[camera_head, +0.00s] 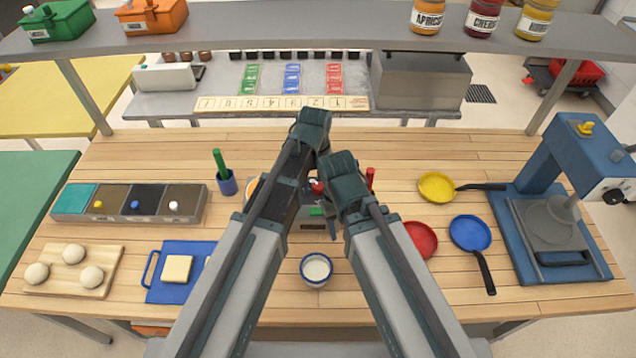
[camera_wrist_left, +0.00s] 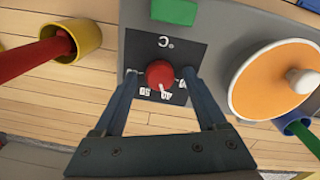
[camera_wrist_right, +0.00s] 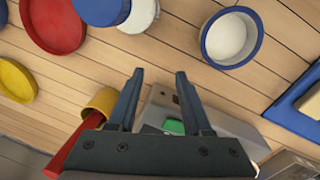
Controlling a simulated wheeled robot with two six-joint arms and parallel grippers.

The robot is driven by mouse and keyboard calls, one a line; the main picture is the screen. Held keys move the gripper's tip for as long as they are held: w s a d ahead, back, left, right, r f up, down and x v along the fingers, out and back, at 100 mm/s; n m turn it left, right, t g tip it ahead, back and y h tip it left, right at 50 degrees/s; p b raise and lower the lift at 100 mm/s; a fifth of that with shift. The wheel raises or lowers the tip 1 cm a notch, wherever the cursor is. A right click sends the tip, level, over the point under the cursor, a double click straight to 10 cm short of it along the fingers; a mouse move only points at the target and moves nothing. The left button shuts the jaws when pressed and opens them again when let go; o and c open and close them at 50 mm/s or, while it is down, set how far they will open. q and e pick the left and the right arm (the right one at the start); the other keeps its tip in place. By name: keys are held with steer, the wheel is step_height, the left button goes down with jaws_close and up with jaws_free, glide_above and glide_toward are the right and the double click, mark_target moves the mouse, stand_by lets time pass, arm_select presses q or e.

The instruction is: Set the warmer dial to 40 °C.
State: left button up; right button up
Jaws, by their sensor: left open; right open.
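The warmer (camera_head: 306,226) is a grey box at the table's middle, largely hidden by my arms in the head view. In the left wrist view its dark panel (camera_wrist_left: 178,50) carries a red dial (camera_wrist_left: 159,74) with a white pointer mark. The panel appears upside down; the mark points toward the printed numbers, which I cannot read surely. My left gripper (camera_wrist_left: 160,78) is open, its fingers on either side of the dial; contact cannot be told. My right gripper (camera_wrist_right: 160,76) is open and empty, close to the warmer's green-marked side (camera_wrist_right: 174,126).
An orange-topped round dish (camera_wrist_left: 275,82) is beside the panel. A yellow cup (camera_wrist_left: 80,30) with a red handle stands on the other side. A white bowl with blue rim (camera_head: 316,268) is in front. Red (camera_head: 420,240), blue (camera_head: 470,233) and yellow pans (camera_head: 436,186) lie right.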

mark_target(316, 186)
arm_select(q)
step_height(316, 186, up, 14)
steer(key=p, duration=1.3)
steer(key=shift+a+p, duration=0.2)
steer(key=shift+p, duration=0.1)
arm_select(e)
step_height(316, 186, up, 14)
arm_select(q)
steer(key=shift+f, duration=0.2)
arm_select(e)
steer(key=shift+f, duration=0.15)
arm_select(q)
steer(key=s+a+m, duration=0.2)
steer(key=s+a, duration=0.2)
steer(key=a, duration=0.4)
steer(key=s+a+m, duration=0.1)
steer(key=s+a, duration=0.4)
steer(key=a, duration=0.3)
steer(key=s+d+f+m+y+b, duration=0.1)
steer(key=s+d+f+m+b, duration=0.3)
steer(key=d+f+b, duration=0.6)
step_height(316, 186, down, 2)
steer(key=shift+s+d+f+y+b, duration=0.1)
steer(key=shift+s+d+y+b, duration=0.2)
steer(key=shift+s+b, duration=0.7)
arm_select(e)
step_height(316, 186, down, 12)
steer(key=shift+f, duration=0.15)
arm_select(q)
steer(key=shift+w, duration=0.15)
